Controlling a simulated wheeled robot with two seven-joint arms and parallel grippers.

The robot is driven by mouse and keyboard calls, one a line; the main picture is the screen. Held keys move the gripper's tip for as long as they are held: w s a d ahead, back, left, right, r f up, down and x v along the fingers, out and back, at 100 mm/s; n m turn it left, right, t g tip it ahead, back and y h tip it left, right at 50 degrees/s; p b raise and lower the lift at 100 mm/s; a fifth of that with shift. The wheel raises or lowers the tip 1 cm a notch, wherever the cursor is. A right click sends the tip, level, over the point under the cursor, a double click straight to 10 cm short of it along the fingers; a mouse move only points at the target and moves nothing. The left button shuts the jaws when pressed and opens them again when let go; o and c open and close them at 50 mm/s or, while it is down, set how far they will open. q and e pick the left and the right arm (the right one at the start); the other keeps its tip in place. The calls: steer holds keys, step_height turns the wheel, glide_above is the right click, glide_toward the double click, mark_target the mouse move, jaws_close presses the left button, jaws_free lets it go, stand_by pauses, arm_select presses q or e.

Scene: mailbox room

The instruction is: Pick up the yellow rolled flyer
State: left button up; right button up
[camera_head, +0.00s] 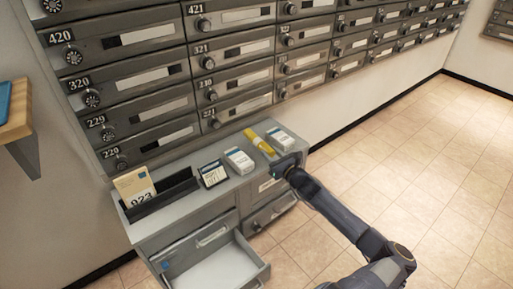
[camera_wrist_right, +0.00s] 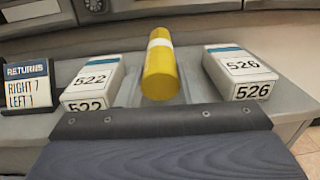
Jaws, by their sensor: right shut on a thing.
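The yellow rolled flyer (camera_head: 260,141) lies on the grey cabinet top between two white boxes. In the right wrist view the yellow rolled flyer (camera_wrist_right: 161,76) points away from me, with a white band near its far end. My right gripper (camera_head: 276,160) is at the flyer's near end and is shut on it. I cannot tell whether the flyer is clear of the surface. My left gripper is not in view.
The box marked 522 (camera_wrist_right: 93,82) is close on the left, the box marked 526 (camera_wrist_right: 238,70) close on the right. A returns sign (camera_wrist_right: 28,88), a black letter holder (camera_head: 165,195) and an open drawer (camera_head: 215,270) are nearby. Mailboxes (camera_head: 150,75) rise behind.

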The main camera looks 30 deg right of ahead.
steer(key=s+p, duration=0.2)
steer(key=s, duration=0.4)
steer(key=shift+d+r, duration=0.1)
steer(key=shift+d, duration=0.05)
steer(key=shift+s, duration=0.3)
